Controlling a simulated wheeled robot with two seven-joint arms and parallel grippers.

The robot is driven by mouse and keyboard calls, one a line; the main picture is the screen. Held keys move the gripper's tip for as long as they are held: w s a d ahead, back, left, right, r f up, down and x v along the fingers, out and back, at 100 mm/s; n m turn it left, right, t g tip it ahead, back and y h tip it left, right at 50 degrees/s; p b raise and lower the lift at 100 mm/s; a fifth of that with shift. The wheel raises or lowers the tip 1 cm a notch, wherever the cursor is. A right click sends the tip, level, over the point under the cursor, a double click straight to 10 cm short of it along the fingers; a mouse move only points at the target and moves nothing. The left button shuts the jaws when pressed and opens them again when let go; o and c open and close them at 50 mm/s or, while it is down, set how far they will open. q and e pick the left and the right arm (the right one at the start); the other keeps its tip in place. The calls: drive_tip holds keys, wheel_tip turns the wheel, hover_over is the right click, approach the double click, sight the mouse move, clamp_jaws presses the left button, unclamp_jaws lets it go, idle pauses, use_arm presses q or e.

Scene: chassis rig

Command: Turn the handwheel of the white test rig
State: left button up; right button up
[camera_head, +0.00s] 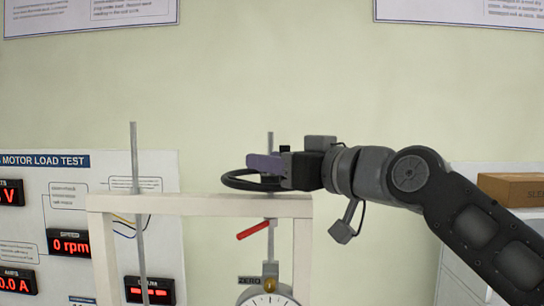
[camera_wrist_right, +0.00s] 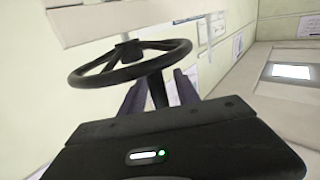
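The black handwheel (camera_head: 240,181) sits level above the white crossbeam of the test rig (camera_head: 190,204). In the right wrist view the handwheel (camera_wrist_right: 85,76) shows with its spokes and hub, and an upright handle (camera_wrist_right: 157,90) stands out from its rim. My right gripper (camera_head: 268,165) reaches in from the right at the wheel's near right side. In the wrist view its two fingers (camera_wrist_right: 160,95) stand on either side of the handle, with a narrow gap showing, so it looks open around it. My left gripper is in neither view.
A red lever (camera_head: 252,230) and a round dial gauge (camera_head: 268,299) hang below the crossbeam. A thin metal rod (camera_head: 135,170) rises through the beam at left. A panel with red displays (camera_head: 70,242) stands behind. A cardboard box (camera_head: 512,188) sits on a white shelf at right.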

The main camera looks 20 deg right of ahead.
drive_tip(key=shift+c, duration=0.2)
clamp_jaws()
idle(1.1)
